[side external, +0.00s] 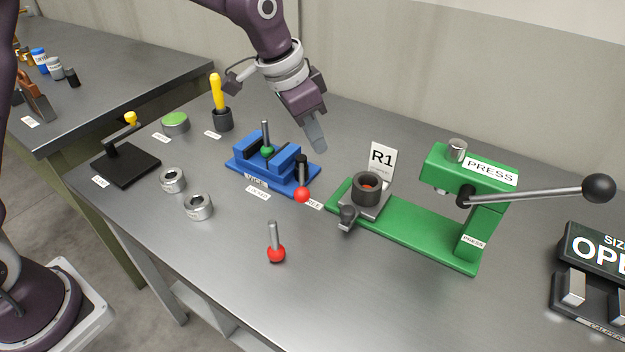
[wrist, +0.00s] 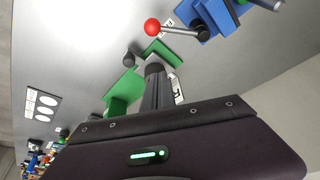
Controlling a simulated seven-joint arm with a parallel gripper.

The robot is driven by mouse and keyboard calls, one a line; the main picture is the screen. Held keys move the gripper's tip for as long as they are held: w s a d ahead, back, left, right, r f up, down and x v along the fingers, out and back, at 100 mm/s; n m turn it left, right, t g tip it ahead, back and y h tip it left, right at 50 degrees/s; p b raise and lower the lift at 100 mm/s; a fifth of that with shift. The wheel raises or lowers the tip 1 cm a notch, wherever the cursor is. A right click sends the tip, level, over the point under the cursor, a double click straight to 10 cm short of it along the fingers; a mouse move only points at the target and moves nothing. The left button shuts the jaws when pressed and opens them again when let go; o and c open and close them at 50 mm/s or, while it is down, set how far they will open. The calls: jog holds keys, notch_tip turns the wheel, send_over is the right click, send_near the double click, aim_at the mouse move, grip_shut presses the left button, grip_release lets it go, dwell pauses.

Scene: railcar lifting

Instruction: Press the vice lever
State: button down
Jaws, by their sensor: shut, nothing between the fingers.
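The blue vice (side external: 240,175) sits mid-table with a pin with a green ball (side external: 267,150) standing between its jaws. Its lever, with a black pivot (side external: 302,163) and a red ball end (side external: 302,195), is at the vice's right front corner. In the wrist view the lever's red ball (wrist: 152,26) and metal rod (wrist: 180,31) reach out from the vice (wrist: 221,14). My gripper (side external: 319,144) is shut and empty. It hangs above the table, behind and to the right of the vice, apart from the lever. In the wrist view my fingers (wrist: 153,88) point toward the green press base.
The green press (side external: 450,225) with a long black-knobbed handle (side external: 598,188) stands at right, a dark ring (side external: 367,188) on its base. A red-ball pin (side external: 276,250) stands in front. Metal rings (side external: 198,207) and a black crank fixture (side external: 125,164) are at left. The front table is mostly clear.

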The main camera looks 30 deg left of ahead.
aim_at(302, 178)
jog(key=x, duration=1)
jog(key=shift+s+a+f, duration=0.1)
jog(key=shift+s+f, duration=0.05)
jog(key=shift+s, duration=0.05)
jog(key=shift+s+a+f, duration=0.15)
jog(key=shift+s+a, duration=0.6)
jog(key=shift+s, duration=0.3)
jog(key=shift+s+a+f, duration=0.1)
jog(key=shift+s+a, duration=0.15)
jog(key=shift+s, duration=0.2)
jog(key=shift+s+a, duration=0.1)
jog(key=shift+a, duration=0.05)
